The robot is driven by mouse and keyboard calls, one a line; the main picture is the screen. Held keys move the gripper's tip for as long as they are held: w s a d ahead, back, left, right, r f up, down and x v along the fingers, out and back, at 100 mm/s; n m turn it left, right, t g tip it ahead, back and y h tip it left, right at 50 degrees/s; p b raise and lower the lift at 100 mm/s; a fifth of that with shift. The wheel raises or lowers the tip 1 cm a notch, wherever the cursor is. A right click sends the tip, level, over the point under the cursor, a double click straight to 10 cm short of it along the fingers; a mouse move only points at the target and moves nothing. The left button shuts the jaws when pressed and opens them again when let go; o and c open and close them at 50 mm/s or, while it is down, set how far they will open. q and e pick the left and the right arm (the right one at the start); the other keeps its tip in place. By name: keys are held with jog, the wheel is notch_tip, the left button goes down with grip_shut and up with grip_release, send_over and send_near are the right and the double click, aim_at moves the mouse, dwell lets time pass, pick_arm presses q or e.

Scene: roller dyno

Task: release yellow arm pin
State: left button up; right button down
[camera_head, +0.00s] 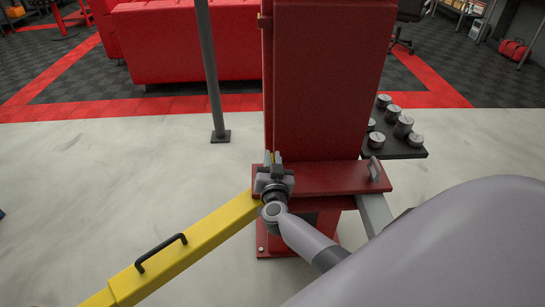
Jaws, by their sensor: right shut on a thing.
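The yellow lift arm (205,233) runs from the lower left up to the red carriage (330,177) at the foot of the red post. My right gripper (273,158) is at the left end of the carriage, above the yellow arm's inner end. Its fingers point away from me and are shut on the yellow arm's pin, which the gripper almost wholly hides. I cannot tell how far the pin sits in its hole. My left gripper is not in view.
The red post (330,85) stands right behind the gripper. A grey pin handle (375,168) sits at the carriage's right end, above a grey arm (375,212). A black tray (408,150) with several metal pads is at right. A black handle (161,252) rises from the yellow arm.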

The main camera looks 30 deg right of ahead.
jog(key=shift+w+a+r, duration=0.15)
jog(key=shift+a+r, duration=0.05)
jog(key=shift+r, duration=0.1)
jog(key=c, duration=1.2)
grip_release()
jog(key=shift+o, duration=0.2)
jog(key=shift+s, duration=0.2)
jog(key=v, duration=0.7)
jog(key=shift+p, duration=0.45)
jog(key=shift+a, duration=0.1)
